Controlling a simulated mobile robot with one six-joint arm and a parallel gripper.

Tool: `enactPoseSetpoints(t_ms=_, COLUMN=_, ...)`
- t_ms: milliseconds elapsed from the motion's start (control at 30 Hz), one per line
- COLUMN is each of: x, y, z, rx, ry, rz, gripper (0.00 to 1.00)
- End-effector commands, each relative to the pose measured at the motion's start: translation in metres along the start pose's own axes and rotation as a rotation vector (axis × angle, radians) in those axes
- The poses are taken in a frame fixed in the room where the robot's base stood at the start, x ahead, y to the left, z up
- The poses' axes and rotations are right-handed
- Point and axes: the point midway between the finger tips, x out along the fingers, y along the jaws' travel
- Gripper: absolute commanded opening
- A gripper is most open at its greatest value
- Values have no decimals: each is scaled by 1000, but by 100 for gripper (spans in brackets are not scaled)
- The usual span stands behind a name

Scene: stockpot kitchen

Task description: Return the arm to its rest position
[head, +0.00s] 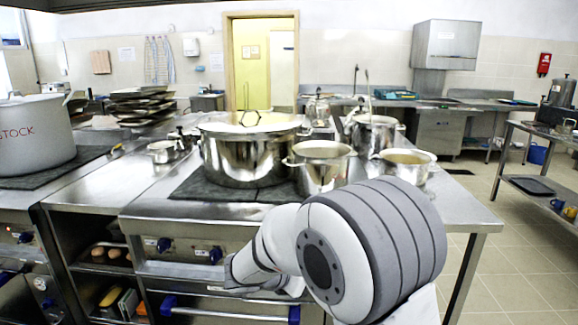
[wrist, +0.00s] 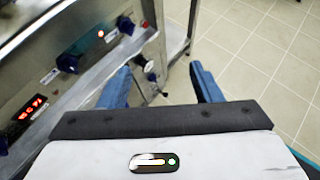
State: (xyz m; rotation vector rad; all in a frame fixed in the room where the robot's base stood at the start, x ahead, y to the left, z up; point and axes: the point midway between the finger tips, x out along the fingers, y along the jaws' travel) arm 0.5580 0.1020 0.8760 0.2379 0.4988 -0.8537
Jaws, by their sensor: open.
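My gripper (wrist: 160,88) shows in the wrist view with its two blue fingers spread apart and nothing between them. It points down past the front of a steel stove (wrist: 75,80) on the left, with tiled floor to the right. In the head view my white and grey arm is bent in front of the steel counter at the lower middle. The gripper's fingers cannot be made out in the head view.
A large lidded pot (head: 245,150) and smaller pots (head: 322,165) stand on the counter. A grey STOCK pot (head: 35,132) stands at the left. A steel side table (head: 545,135) is at the right. The tiled floor (head: 520,255) between is clear.

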Motion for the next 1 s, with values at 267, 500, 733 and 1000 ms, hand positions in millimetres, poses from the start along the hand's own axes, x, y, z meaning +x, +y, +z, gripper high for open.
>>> enactPoseSetpoints(t_ms=267, x=-39, y=-153, z=69, rx=850, ry=311, rz=-356, gripper=58)
enactPoseSetpoints(t_ms=500, x=-102, y=-232, z=84, rx=1586, ry=505, rz=-667, gripper=58)
enactPoseSetpoints(t_ms=733, x=-144, y=-256, z=86, rx=2052, ry=618, rz=-877, gripper=58)
enactPoseSetpoints(t_ms=1000, x=-149, y=-262, z=87, rx=2164, ry=644, rz=-934, gripper=58)
